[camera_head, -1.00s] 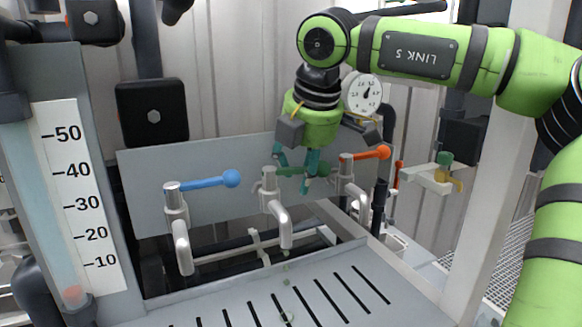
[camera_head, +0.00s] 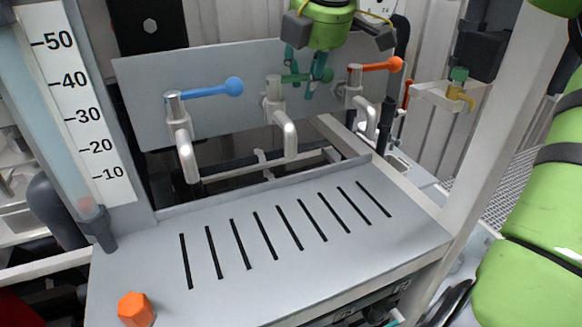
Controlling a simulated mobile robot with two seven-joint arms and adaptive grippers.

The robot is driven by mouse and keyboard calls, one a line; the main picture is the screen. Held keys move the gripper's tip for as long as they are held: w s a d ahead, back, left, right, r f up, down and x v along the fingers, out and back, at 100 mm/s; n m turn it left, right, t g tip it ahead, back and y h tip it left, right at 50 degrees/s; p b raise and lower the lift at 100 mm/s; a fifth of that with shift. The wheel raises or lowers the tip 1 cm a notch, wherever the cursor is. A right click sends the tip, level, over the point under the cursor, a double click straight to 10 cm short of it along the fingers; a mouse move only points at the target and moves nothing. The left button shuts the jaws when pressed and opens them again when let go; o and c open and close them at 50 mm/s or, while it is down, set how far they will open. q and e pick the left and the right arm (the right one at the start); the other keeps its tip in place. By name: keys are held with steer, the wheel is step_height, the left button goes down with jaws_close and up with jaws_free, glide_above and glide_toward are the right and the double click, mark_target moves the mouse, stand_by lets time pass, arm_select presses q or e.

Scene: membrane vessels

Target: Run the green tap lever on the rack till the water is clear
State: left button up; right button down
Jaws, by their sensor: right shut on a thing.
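The green tap lever (camera_head: 290,78) is on the middle tap (camera_head: 276,103), mounted on a grey panel (camera_head: 229,103). It points to the right, partly hidden by my fingers. My right gripper (camera_head: 306,80) comes down from above with its teal fingers shut on the lever. The middle tap's spout (camera_head: 290,139) hangs over the slotted drain tray (camera_head: 237,277). No stream shows below the spout, and I cannot judge any water's clarity. My left gripper is not in view.
A blue lever (camera_head: 208,90) sits left of the green one and an orange lever (camera_head: 378,66) right of it. A scaled tube (camera_head: 50,115) stands at the left. An orange hexagonal piece (camera_head: 136,309) lies on the tray's front left. A white post (camera_head: 487,140) rises at the right.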

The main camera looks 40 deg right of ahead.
steer(key=shift+s+a+r+m+h+b, duration=0.15)
steer(key=shift+s+m+h+b, duration=0.2)
steer(key=shift+m+b, duration=0.45)
steer(key=shift+s+a+r+m+h+b, duration=0.1)
steer(key=shift+s+a+m+h+b, duration=0.15)
steer(key=shift+m+b, duration=0.45)
steer(key=shift+s+a+r+m+g+h, duration=0.1)
steer(key=shift+s+a+m+g+h, duration=0.25)
steer(key=shift+m, duration=0.65)
steer(key=shift+s+a+r+m+g+h, duration=0.15)
steer(key=shift+s+m+g, duration=0.25)
steer(key=shift+m, duration=0.6)
steer(key=shift+f, duration=0.1)
stand_by(4.4)
